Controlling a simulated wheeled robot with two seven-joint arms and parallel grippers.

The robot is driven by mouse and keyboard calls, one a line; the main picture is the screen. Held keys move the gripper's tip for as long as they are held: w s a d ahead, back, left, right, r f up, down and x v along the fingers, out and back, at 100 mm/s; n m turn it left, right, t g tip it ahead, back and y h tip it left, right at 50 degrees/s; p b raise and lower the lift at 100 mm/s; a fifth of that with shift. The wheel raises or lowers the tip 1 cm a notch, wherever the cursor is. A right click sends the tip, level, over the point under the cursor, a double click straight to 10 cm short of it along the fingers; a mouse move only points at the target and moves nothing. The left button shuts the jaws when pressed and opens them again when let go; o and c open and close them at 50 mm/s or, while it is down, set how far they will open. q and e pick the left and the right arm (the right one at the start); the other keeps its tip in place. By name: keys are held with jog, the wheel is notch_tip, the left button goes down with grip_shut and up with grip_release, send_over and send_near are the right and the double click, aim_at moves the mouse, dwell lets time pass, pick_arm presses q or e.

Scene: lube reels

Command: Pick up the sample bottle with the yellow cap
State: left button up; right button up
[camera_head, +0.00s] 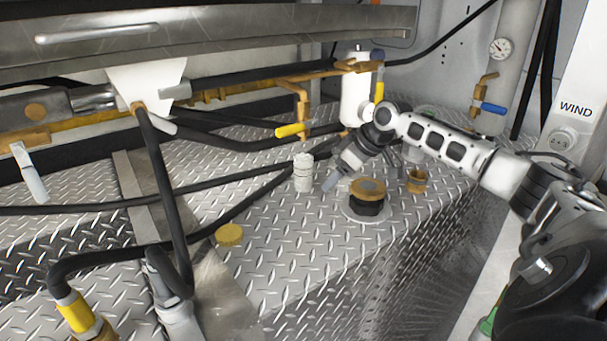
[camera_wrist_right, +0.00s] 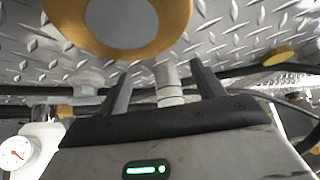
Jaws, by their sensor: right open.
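A small whitish bottle (camera_head: 303,173) with a pale cap stands upright on the diamond-plate deck; I see no yellow on its cap. A flat round yellow cap (camera_head: 229,235) sits on the deck to its left; whether a bottle is under it cannot be told. My right gripper (camera_head: 338,176) is open just right of the white bottle, angled down. In the wrist view the white bottle (camera_wrist_right: 170,88) shows between the spread fingers (camera_wrist_right: 160,82), apart from them, and the yellow cap (camera_wrist_right: 278,55) lies at the right. My left gripper is not in view.
A brass-topped black filler (camera_head: 367,190) stands close by my right gripper; its ring fills the top of the wrist view. Black hoses (camera_head: 230,212) cross the deck. A yellow-handled valve (camera_head: 290,130) hangs behind the bottle.

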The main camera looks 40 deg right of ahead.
aim_at(311, 163)
jog(key=w, duration=0.1)
jog(key=w+a, duration=0.1)
jog(key=w, duration=0.1)
jog(key=w+p, duration=0.1)
jog(key=shift+w+a+r, duration=0.1)
jog(key=shift+w+a, duration=0.15)
jog(key=shift+w, duration=0.15)
jog(key=shift+w+a+r, duration=0.1)
jog(key=shift+w+a, duration=0.15)
jog(key=shift+w, duration=0.4)
jog(key=shift+w+a, duration=0.2)
jog(key=shift+w, duration=0.4)
jog(key=shift+w+f, duration=0.25)
jog(key=shift+f, duration=0.65)
jog(key=shift+w+f, duration=0.3)
jog(key=shift+f, duration=0.25)
jog(key=c, duration=1.2)
jog(key=shift+r, duration=0.1)
